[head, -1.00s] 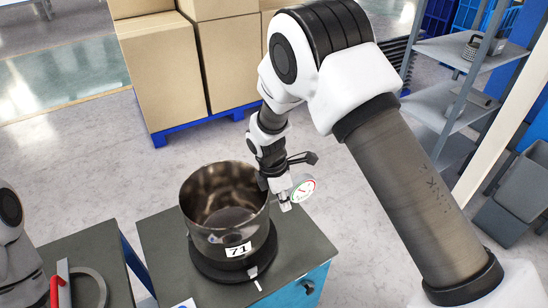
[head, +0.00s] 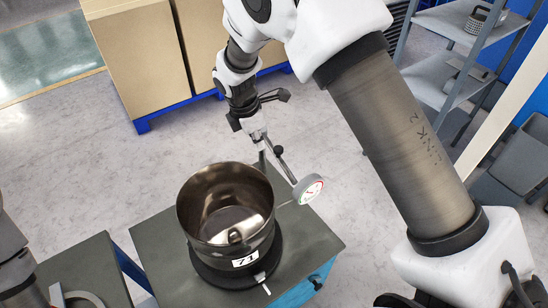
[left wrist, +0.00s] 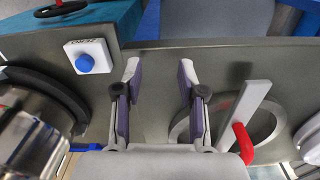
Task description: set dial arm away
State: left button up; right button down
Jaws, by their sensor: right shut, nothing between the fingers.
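In the head view, the dial arm (head: 287,164) is a thin dark rod with a round white dial gauge (head: 309,189) at its near end. It stands to the right of the open metal pot (head: 192,222) marked 71, and the dial is clear of the rim. My right gripper (head: 259,134) is shut and empty just above and left of the rod's upper end; whether they touch is unclear. In the left wrist view, my left gripper (left wrist: 160,80) is open and empty above a grey table top. The pot (left wrist: 32,140) shows there at the left.
The pot stands on a grey-topped table (head: 312,237). In the left wrist view, a white box with a blue button (left wrist: 86,64), a red handle (left wrist: 243,143) and a grey ring (left wrist: 182,128) lie near the left gripper. Boxes (head: 135,60) and a shelf (head: 440,88) stand behind.

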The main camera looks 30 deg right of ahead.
aim_at(278, 156)
pick_arm(q)
jog(key=shift+w+r+p, duration=0.2)
jog(key=shift+r+p, duration=0.65)
jog(key=shift+w+r+p, duration=0.15)
jog(key=shift+r+p, duration=0.35)
jog(key=shift+p, duration=0.1)
jog(key=shift+r, duration=0.1)
pick_arm(e)
jog(key=d+f, duration=0.5)
jog(key=f, duration=0.6)
jog(key=shift+w+d+f, duration=0.15)
jog(key=shift+d+f, duration=0.15)
jog(key=shift+d, duration=0.1)
jog(key=shift+a, duration=0.1)
